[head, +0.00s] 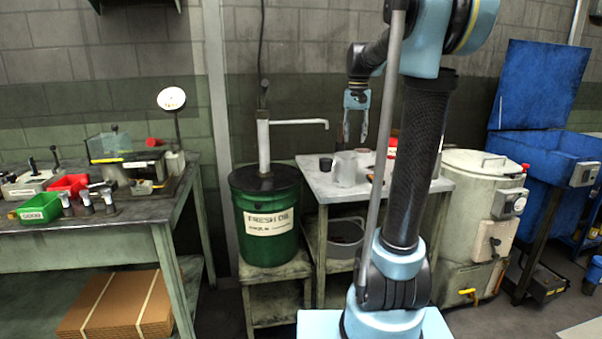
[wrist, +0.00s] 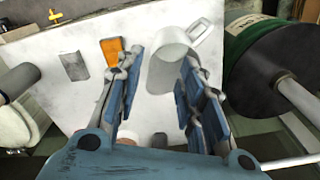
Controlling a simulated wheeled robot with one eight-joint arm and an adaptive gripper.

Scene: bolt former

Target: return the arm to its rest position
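My arm (head: 413,160) rises from its light blue base and bends at the top, with the forearm reaching back toward the wall. My gripper (head: 355,138) hangs with its fingers downward above the small pale table (head: 323,188). In the wrist view my gripper (wrist: 157,68) has its blue-padded fingers well apart, with nothing held between them. A pale grey jug (wrist: 180,60) stands on the table beyond the fingers, and it also shows below the gripper in the head view (head: 345,170).
A green oil drum (head: 268,222) with a pump stands left of the table. A cream cylindrical tank (head: 478,215) and blue wash basin (head: 552,160) stand right. A cluttered workbench (head: 120,225) is at left. An orange item (wrist: 113,50) lies on the table near the fingers.

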